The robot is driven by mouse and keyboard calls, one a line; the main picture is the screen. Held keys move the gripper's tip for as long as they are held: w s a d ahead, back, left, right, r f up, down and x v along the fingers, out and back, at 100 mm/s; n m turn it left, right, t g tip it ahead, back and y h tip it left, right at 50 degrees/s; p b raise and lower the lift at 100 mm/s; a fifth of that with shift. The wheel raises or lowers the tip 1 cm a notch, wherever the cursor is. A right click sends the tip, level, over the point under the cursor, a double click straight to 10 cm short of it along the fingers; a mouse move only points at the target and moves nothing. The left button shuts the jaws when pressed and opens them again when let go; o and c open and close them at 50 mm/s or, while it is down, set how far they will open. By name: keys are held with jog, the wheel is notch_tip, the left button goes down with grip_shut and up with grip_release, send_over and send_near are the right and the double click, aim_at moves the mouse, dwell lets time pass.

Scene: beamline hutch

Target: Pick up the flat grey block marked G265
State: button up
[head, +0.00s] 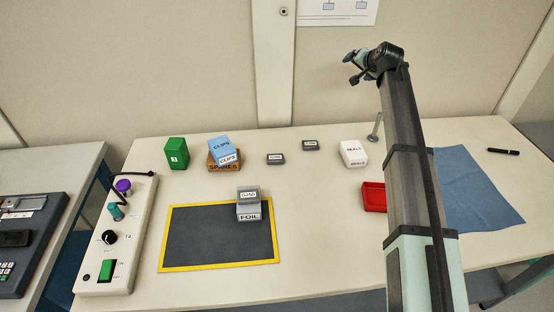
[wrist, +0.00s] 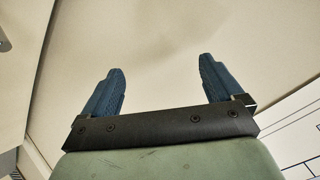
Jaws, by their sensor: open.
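Three flat grey blocks are in the head view, and their labels are too small to read surely, so I cannot tell which is G265. One grey block (head: 248,193) lies on top of a light grey box marked FOIL (head: 248,213), on the dark mat. A second grey block (head: 275,159) and a third grey block (head: 310,145) lie apart on the bare table further back. My gripper (head: 352,68) is raised high above the back right of the table, away from all the blocks. In the wrist view its fingers (wrist: 160,72) are apart with nothing between them.
The yellow-edged mat (head: 190,265) lies in front. Behind it stand a green block (head: 176,152), blue CLIPS box (head: 219,146) on an orange SPARES box (head: 214,165), and white SEALS box (head: 352,153). A red tray (head: 373,197) and blue cloth (head: 470,190) are right; a control box (head: 118,240) is left.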

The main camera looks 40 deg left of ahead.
jog(key=s+a+f+n+g+h, duration=0.1)
jog(key=s+a+f+n+g, duration=0.15)
jog(key=s+a, duration=0.35)
jog(key=s+a+f+n+g+h, duration=0.1)
jog(key=s+a+f+g, duration=0.2)
jog(key=s, duration=0.5)
jog(key=n+g+h, duration=0.2)
jog(key=n+h, duration=0.2)
jog(key=h, duration=0.2)
send_over(275, 157)
notch_tip(275, 157, down, 6)
jog(key=r, duration=0.1)
jog(key=shift+m, duration=0.25)
notch_tip(275, 157, down, 9)
jog(key=shift+w+a+r, duration=0.1)
jog(key=shift+w, duration=0.05)
jog(key=shift+f, duration=2.7)
jog(key=shift+c, duration=0.2)
jog(key=c, duration=1.2)
jog(key=shift+o, duration=0.2)
